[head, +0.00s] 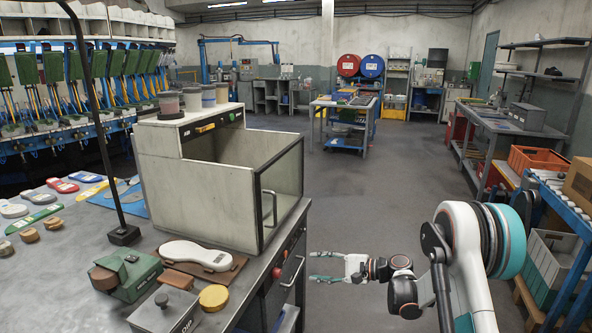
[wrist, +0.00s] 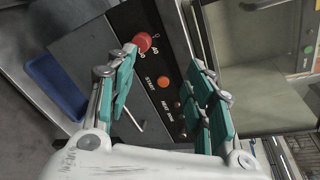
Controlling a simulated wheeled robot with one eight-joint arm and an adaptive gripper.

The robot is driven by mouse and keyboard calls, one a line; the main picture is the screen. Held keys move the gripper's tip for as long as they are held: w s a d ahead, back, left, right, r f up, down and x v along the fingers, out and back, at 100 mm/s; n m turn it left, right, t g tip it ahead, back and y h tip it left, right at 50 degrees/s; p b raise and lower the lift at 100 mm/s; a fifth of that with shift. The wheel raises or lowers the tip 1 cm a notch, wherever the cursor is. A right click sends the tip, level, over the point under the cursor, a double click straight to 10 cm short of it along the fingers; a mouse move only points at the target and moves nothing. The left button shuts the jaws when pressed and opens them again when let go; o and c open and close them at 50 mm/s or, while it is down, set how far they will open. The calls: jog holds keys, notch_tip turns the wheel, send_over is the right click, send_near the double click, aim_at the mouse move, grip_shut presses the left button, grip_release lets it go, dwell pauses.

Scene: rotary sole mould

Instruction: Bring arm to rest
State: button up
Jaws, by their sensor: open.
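My gripper (head: 328,268) is at the end of my white arm, to the right of the workbench's front side in the head view. It points left toward the bench and hangs over open floor. Its green-padded fingers are apart and nothing is between them. In the wrist view my gripper (wrist: 165,95) shows with its fingers spread. Beyond them is a dark control panel (wrist: 150,60) with a red knob and an orange start button, and I see no contact with it.
The workbench (head: 255,275) carries a beige open-fronted box machine (head: 205,190), a white sole on a brown board (head: 200,256), and a grey lidded box (head: 163,310). Shelving with crates (head: 545,250) stands at the right. The floor (head: 375,185) between is clear.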

jog(key=s+d+r+n+h, duration=0.2)
jog(key=s+r+n+h, duration=0.35)
jog(key=s+r, duration=1)
jog(key=s+d+r+n+h, duration=0.1)
jog(key=s+d+h, duration=0.3)
jog(key=s, duration=0.8)
jog(key=s+d+r+n+t+h, duration=0.1)
jog(key=s+d+n+h, duration=0.3)
jog(key=s, duration=0.9)
jog(key=shift+d+r+t+h, duration=0.3)
jog(key=shift+d+h, duration=0.25)
jog(key=shift+d, duration=0.35)
